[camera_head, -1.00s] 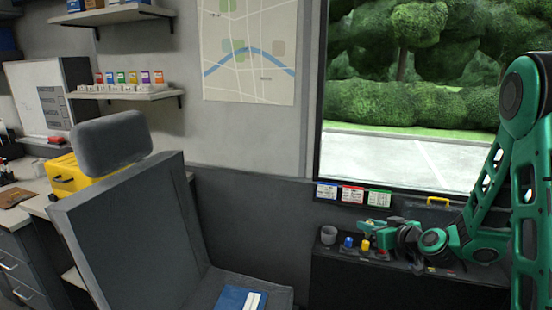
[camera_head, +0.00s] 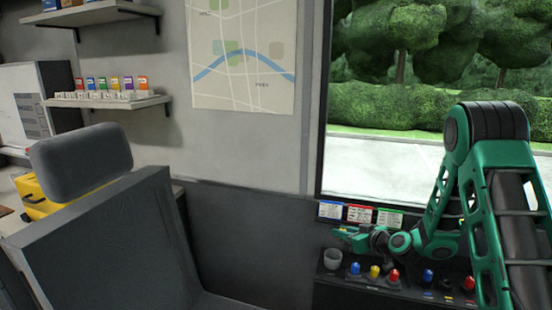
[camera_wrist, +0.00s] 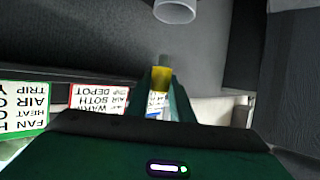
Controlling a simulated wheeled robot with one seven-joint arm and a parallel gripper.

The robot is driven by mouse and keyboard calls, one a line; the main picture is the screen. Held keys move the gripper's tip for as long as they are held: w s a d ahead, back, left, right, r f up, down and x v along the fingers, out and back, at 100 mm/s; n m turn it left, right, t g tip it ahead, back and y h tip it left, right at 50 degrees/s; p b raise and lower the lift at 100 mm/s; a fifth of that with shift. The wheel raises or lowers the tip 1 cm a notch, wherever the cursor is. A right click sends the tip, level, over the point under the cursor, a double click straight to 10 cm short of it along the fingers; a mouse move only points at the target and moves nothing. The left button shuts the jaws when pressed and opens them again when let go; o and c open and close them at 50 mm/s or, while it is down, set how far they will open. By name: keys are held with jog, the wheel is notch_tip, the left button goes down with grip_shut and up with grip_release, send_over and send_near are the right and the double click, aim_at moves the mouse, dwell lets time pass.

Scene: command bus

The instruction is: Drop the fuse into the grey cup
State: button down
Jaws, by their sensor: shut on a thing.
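The grey cup (camera_head: 333,262) stands upright at the left end of the dark ledge below the window. Part of its rim and wall shows at the top edge of the wrist view (camera_wrist: 175,12). My gripper (camera_head: 342,232) is above the cup and slightly to its right in the head view. In the wrist view my gripper (camera_wrist: 164,88) is shut on a fuse (camera_wrist: 161,77) with a yellow body and a grey tip. The fuse is apart from the cup, and its tip points toward the cup side.
Several coloured knobs or fuses, including blue (camera_head: 355,268), yellow (camera_head: 375,271) and red (camera_head: 393,275), stand right of the cup. Label cards (camera_head: 360,213) line the wall behind. A large grey chair (camera_head: 110,235) fills the left foreground.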

jog(key=shift+w+a+f, duration=0.15)
jog(key=shift+a+f, duration=0.05)
jog(key=shift+a, duration=0.1)
jog(key=shift+w+d+f, duration=0.1)
jog(key=shift+w+f, duration=0.1)
jog(key=shift+f, duration=1.3)
jog(key=shift+w+f, duration=0.2)
jog(key=shift+f, duration=1.3)
jog(key=c, duration=1.5)
grip_release()
jog(key=v, duration=1)
jog(key=shift+s+d+r, duration=0.2)
jog(key=shift+s+r, duration=0.05)
